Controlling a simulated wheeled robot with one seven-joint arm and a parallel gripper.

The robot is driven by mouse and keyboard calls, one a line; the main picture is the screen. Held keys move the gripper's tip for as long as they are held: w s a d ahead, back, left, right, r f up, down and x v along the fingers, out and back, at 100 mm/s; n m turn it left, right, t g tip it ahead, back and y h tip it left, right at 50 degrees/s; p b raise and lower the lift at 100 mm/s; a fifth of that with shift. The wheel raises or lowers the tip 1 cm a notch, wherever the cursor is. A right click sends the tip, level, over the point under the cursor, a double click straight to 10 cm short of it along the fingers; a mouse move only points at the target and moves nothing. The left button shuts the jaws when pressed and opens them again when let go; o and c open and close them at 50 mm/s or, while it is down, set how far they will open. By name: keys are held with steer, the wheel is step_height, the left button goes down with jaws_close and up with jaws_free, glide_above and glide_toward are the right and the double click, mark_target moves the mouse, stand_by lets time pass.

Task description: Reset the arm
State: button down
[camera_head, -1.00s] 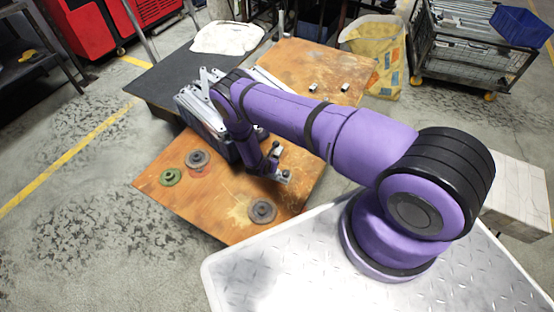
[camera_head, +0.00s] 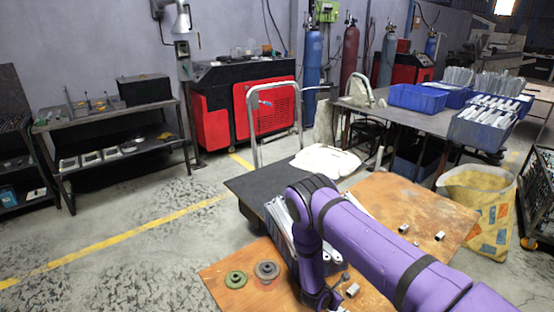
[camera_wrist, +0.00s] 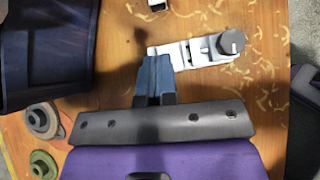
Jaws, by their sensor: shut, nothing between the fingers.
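My gripper (camera_wrist: 155,75) is shut and empty in the wrist view, pointing down over the wooden board (camera_wrist: 110,60). Its blue-grey fingertips are beside the left end of a silver bracket-like piece (camera_wrist: 190,54) with a dark round knob (camera_wrist: 232,42). I cannot tell whether they touch it. In the head view my purple arm (camera_head: 385,250) reaches across from the lower right, bent down at the wrist. The fingertips are hidden there.
A dark bin (camera_wrist: 40,55) is close to my gripper; long metal brackets (camera_head: 279,222) stand up from it. A green disc (camera_head: 236,279) and a grey disc (camera_head: 267,269) lie on the board. A second wooden board (camera_head: 385,195) holds small metal blocks (camera_head: 404,228).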

steer(key=w+d+r+m+g+h, duration=0.1)
steer(key=w+r+m, duration=0.3)
steer(key=r, duration=0.8)
steer(key=w+d+r+m, duration=0.1)
steer(key=w+r+m, duration=0.2)
steer(key=r, duration=1)
steer(key=s+d+r+m+g, duration=0.1)
steer(key=s+d+r+m, duration=0.15)
steer(key=r, duration=0.55)
steer(key=s+d+r+m, duration=0.1)
steer(key=r+m, duration=0.2)
steer(key=r, duration=0.6)
steer(key=s+d+r+m+g, duration=0.1)
steer(key=s+r+m, duration=0.1)
steer(key=r, duration=0.6)
steer(key=s+d+r+m+y, duration=0.2)
steer(key=s+r+m+y, duration=0.3)
steer(key=s+r, duration=1)
steer(key=s+a+r+m+t+y, duration=0.1)
steer(key=s+r, duration=0.3)
steer(key=s, duration=0.5)
steer(key=s+a+r+m+t+y, duration=0.1)
steer(key=s+r+m, duration=0.3)
steer(key=s, duration=0.6)
steer(key=shift+s+a+m+t+y, duration=0.15)
steer(key=shift+a+m+t+y, duration=0.25)
steer(key=shift+a+y, duration=0.25)
steer(key=shift+d, duration=0.1)
